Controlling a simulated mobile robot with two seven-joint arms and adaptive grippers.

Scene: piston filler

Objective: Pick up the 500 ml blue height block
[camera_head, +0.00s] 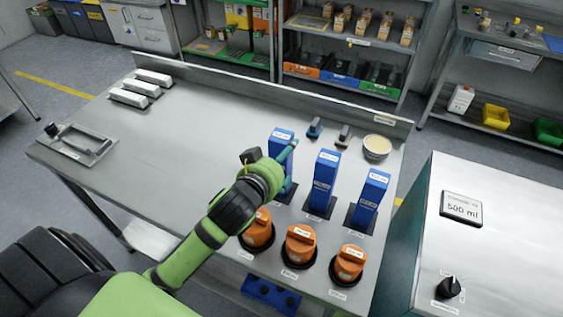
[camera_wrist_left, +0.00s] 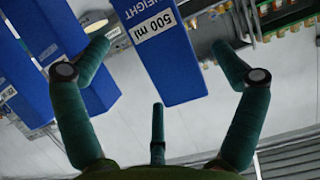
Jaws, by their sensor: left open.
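The 500 ml blue height block (camera_wrist_left: 162,55) fills the middle of the left wrist view, its white label reading HEIGHT 500 ml. In the head view it appears to be the leftmost of three upright blue blocks (camera_head: 281,139), partly hidden by my gripper. My left gripper (camera_head: 285,170) is open beside this block. In the left wrist view my open fingers (camera_wrist_left: 161,50) stand on both sides of the block, with gaps showing; contact is not visible. My right gripper is not in view.
Two other blue blocks (camera_head: 322,183) (camera_head: 369,196) stand close to the right. Several orange-topped pieces (camera_head: 299,244) sit in front. A bowl (camera_head: 376,147) and two small dark-handled items are behind. A machine with a 500 ml display (camera_head: 462,207) stands right. The bench's left (camera_head: 185,140) is mostly clear.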

